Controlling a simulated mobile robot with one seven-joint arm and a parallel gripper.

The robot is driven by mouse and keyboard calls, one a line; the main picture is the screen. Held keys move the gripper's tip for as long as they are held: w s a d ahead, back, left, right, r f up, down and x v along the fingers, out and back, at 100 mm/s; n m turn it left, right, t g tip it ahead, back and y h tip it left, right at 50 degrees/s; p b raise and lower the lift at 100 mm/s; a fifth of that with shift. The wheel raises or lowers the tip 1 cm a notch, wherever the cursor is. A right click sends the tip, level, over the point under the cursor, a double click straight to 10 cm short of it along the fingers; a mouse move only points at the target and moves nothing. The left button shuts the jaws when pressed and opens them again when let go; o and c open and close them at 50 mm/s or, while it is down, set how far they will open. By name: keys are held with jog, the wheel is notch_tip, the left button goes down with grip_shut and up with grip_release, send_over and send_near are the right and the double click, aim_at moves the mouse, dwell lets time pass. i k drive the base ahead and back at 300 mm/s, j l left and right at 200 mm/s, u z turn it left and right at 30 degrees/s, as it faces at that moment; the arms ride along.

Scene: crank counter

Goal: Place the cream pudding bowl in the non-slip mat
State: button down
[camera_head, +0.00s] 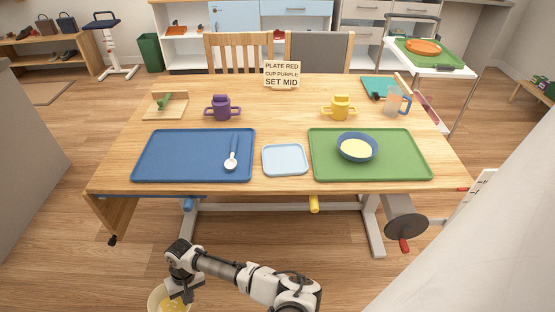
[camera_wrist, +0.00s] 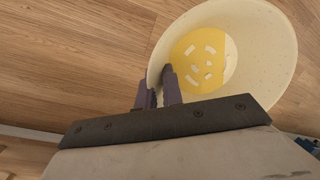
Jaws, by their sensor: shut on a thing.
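In the head view, the bowl (camera_head: 153,300) and my gripper (camera_head: 183,290) are low at bottom left, in front of the table; the picture edge cuts the bowl off. On the table lie a large blue mat (camera_head: 165,160) with a white-headed spoon (camera_head: 232,155), a small pale blue mat (camera_head: 285,160), bare, and a large green mat (camera_head: 400,155) with a blue bowl (camera_head: 358,157) of pale yellow food. I cannot tell which is the non-slip mat.
The wooden table (camera_head: 255,112) also bears a purple cup (camera_head: 222,108), a yellow cup (camera_head: 340,108), a clear jug (camera_head: 393,103), a sign (camera_head: 282,75) and a wooden board (camera_head: 165,106). A crank wheel (camera_head: 405,228) sticks out below the front right edge.

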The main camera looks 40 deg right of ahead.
aim_at(284, 160)
jog(key=j+z, duration=0.15)
jog(key=z, duration=0.25)
jog(key=j+z, duration=0.2)
jog(key=z, duration=0.2)
jog(key=i, duration=0.05)
